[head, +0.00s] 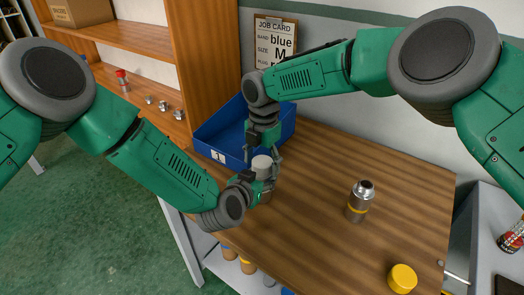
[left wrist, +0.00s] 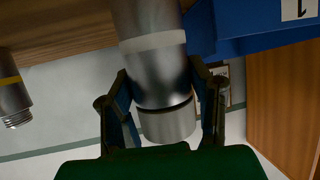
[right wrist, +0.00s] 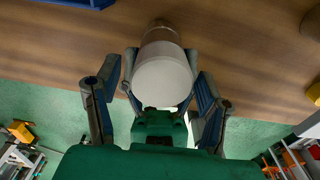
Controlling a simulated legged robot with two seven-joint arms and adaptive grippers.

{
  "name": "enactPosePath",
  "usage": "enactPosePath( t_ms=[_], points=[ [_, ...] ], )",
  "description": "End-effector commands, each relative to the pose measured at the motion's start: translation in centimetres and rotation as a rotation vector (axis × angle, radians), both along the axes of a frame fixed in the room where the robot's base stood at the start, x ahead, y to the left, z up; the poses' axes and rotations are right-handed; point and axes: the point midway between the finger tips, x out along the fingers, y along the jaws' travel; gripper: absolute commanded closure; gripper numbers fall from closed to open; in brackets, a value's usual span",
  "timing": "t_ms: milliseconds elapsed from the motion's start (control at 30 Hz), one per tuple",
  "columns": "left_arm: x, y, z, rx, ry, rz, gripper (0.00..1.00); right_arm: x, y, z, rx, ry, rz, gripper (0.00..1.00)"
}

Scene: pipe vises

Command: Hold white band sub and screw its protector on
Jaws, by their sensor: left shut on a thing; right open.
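The white band sub (left wrist: 150,78) is a steel cylinder with a white band, standing upright on the table in the head view. My left gripper (head: 264,184) is shut on it from the side. The pale white protector (head: 262,164) sits at the sub's upper end; the left wrist view shows it (left wrist: 167,125) with a thin dark line between it and the steel. I cannot tell how tightly it is seated. My right gripper (right wrist: 160,56) is open above, pointing down, with its fingers either side of the protector's round top (right wrist: 162,84).
A yellow-banded sub (head: 359,201) stands on the table to the right, with a yellow cap (head: 402,278) near the front edge. A blue bin (head: 222,150) marked 1 is behind my grippers. The job card (head: 275,42) reads blue, M. The table middle is clear.

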Motion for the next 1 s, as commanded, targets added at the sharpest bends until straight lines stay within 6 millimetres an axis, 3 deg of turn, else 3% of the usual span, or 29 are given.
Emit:
enactPosePath(
  t_ms=[367, 400, 533, 600, 633, 667, 700, 1000],
  points=[
    [-0.04, 0.02, -0.08, 0.001, 0.002, 0.000, 1.00, -0.01, 0.00, -0.73, -0.001, -0.001, 0.000, 0.36],
    [-0.04, 0.02, -0.08, 0.001, 0.002, 0.000, 1.00, -0.01, 0.00, -0.73, -0.001, -0.001, 0.000, 0.40],
    [-0.04, 0.01, -0.08, 0.001, 0.002, 0.000, 1.00, -0.01, 0.01, -0.71, 0.000, -0.001, 0.000, 0.85],
    [-0.05, 0.00, -0.08, 0.000, 0.002, -0.001, 1.00, 0.00, 0.02, -0.70, 0.000, -0.001, 0.000, 0.88],
    [-0.06, -0.01, -0.08, 0.000, 0.002, -0.001, 1.00, 0.01, 0.02, -0.70, 0.000, -0.001, 0.000, 0.47],
    [-0.06, -0.01, -0.08, 0.000, 0.002, -0.001, 1.00, 0.01, 0.02, -0.69, 0.000, -0.001, 0.000, 0.36],
    [-0.07, -0.02, -0.08, 0.000, 0.002, -0.001, 1.00, 0.01, 0.02, -0.69, 0.000, -0.001, 0.000, 0.33],
    [-0.09, -0.06, -0.07, 0.000, 0.002, -0.002, 1.00, 0.00, 0.00, -0.58, 0.000, -0.001, -0.001, 0.33]
  ],
)
